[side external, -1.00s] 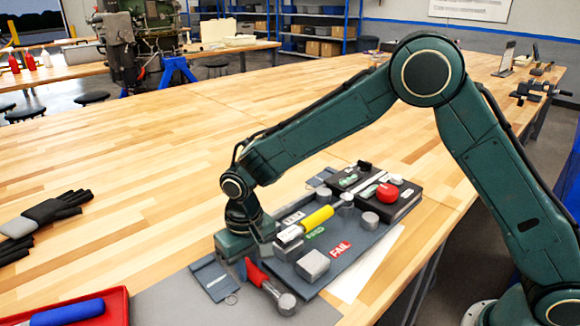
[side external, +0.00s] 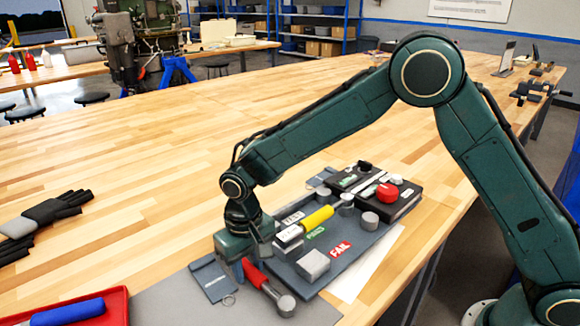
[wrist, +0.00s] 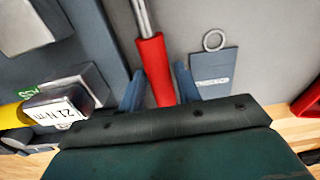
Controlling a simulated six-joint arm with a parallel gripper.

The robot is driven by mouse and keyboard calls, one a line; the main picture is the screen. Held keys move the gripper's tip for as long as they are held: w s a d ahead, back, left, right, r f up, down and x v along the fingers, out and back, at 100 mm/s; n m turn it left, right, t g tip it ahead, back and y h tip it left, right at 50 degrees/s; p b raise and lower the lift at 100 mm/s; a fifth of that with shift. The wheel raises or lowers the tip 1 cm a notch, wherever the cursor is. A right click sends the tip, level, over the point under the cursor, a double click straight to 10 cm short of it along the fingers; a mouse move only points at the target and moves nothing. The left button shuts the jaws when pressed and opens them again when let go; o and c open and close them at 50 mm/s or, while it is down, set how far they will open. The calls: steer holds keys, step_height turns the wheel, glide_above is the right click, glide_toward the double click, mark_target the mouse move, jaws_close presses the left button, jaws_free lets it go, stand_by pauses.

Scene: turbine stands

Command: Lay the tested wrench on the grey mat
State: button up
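The wrench (side external: 252,270) has a red handle and a round metal head. In the wrist view its red handle (wrist: 154,68) runs between my two fingers. My gripper (side external: 243,264) points down and its fingertips appear to press the handle from both sides. The wrench lies over or just above the grey mat (side external: 185,304), beside the near edge of the dark board; I cannot tell whether it touches the mat. The mat also shows in the wrist view (wrist: 270,75). A blue-grey tag (wrist: 214,73) with a ring lies flat on the mat beside the wrench.
The dark board (side external: 345,247) carries metal blocks, PASS and FAIL labels and a yellow-handled tool (side external: 317,219) in a fixture with a numeric display. A red tray (side external: 90,308) with a blue-handled tool is at the near left. Black gloves (side external: 50,210) lie at the left.

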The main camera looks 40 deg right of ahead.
mark_target(249, 267)
steer(key=shift+s+d+f, duration=0.15)
steer(key=shift+d+f, duration=0.1)
steer(key=shift+d, duration=0.1)
steer(key=shift+o, duration=0.8)
steer(key=shift+r, duration=0.2)
steer(key=shift+o, duration=0.8)
steer(key=shift+a+r, duration=0.1)
steer(key=shift+r, duration=1.3)
steer(key=shift+a+r, duration=0.15)
steer(key=shift+r, duration=1.9)
